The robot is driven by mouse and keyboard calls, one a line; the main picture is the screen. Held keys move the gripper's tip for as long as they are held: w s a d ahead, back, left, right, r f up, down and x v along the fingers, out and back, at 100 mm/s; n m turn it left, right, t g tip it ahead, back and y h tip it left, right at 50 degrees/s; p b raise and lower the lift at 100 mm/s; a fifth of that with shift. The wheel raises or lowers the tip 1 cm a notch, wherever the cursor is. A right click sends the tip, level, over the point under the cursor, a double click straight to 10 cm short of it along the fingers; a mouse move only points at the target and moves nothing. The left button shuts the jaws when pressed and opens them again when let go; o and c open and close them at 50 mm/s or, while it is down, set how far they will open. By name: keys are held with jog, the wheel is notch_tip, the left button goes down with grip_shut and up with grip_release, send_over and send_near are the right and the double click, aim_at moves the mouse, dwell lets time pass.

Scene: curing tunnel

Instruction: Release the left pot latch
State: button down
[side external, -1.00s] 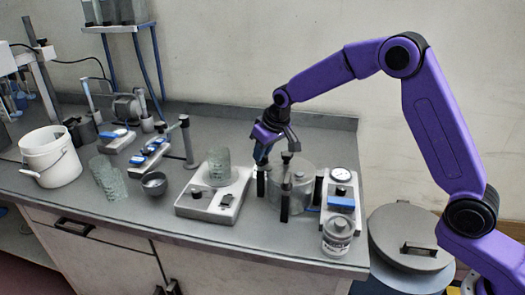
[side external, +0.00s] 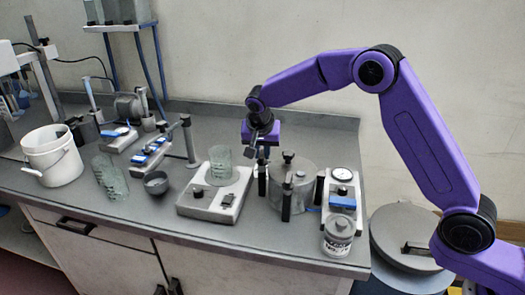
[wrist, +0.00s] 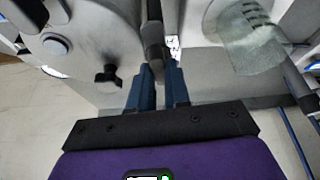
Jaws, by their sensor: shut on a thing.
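The clear round pot (side external: 293,190) stands on the bench with dark upright latches around its rim; part of its lid also shows in the wrist view (wrist: 85,20). The left pot latch (side external: 262,183) is a dark upright bar on the pot's left side. In the wrist view this latch (wrist: 154,40) runs between my blue fingers. My gripper (side external: 261,156) is above the pot's left edge, shut on the upper end of the latch. Its fingertips (wrist: 160,72) sit on either side of the bar. The exact contact is partly hidden by the fingers.
A grey stirrer base (side external: 213,196) with a ribbed glass beaker (side external: 220,167) stands close to the left. A gauge unit (side external: 341,190) and a lidded jar (side external: 337,238) stand to the right. A white bucket (side external: 50,157) is at far left.

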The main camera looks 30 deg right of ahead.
jog(key=shift+a+m, duration=0.1)
jog(key=shift+m, duration=0.6)
jog(key=shift+f+g, duration=0.1)
jog(key=shift+g, duration=0.2)
jog(key=c, duration=1.1)
grip_release()
jog(key=v, duration=1.7)
jog(key=shift+s+a, duration=0.1)
jog(key=shift+a, duration=0.25)
